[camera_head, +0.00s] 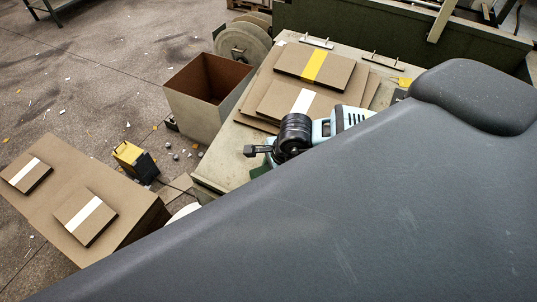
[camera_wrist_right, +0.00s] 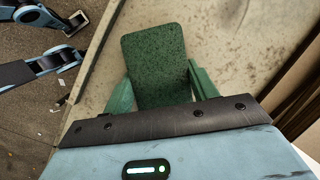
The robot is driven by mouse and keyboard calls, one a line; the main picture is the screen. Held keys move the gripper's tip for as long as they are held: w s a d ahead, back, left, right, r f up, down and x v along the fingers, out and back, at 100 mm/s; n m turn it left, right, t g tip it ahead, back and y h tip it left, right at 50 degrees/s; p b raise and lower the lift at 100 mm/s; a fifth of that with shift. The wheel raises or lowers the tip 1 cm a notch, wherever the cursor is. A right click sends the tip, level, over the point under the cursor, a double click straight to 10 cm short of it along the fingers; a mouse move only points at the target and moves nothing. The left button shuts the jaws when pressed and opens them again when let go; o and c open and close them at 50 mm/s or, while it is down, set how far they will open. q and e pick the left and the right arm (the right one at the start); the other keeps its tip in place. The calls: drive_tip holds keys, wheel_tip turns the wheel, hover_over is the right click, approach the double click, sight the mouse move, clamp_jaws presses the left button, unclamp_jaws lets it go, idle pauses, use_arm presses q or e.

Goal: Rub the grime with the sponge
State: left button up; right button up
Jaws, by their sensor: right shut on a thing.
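The sponge (camera_wrist_right: 155,62) is a dark green, speckled, rounded block in the right wrist view. My right gripper (camera_wrist_right: 160,85) is shut on it, with one green finger on each side. The sponge sticks out over a pale worn tabletop (camera_wrist_right: 108,65); I cannot tell whether it touches it. Brownish stains and specks mark the tabletop right of the sponge, and I cannot tell which of them is the grime.
Flat cardboard stacks (camera_head: 315,66) lie on the table. Left of it stand an open brown bin (camera_head: 207,92), a yellow and black device (camera_head: 135,160) and a long carton (camera_head: 118,222) with two banded packs. A large dark grey surface (camera_head: 350,230) hides the lower right.

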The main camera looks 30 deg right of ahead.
drive_tip(key=shift+w+d, duration=0.15)
drive_tip(key=shift+d, duration=0.25)
drive_tip(key=shift+w+d+r, duration=0.2)
drive_tip(key=shift+w+d, duration=0.15)
drive_tip(key=shift+d, duration=0.3)
drive_tip(key=shift+w+d+r, duration=0.15)
drive_tip(key=shift+w+d, duration=0.2)
drive_tip(key=shift+d, duration=0.25)
drive_tip(key=shift+w+d+r, duration=0.25)
drive_tip(key=shift+w+d, duration=0.15)
drive_tip(key=shift+d, duration=0.2)
drive_tip(key=shift+w+d+r, duration=0.25)
drive_tip(key=shift+w+d, duration=0.1)
drive_tip(key=shift+d, duration=0.2)
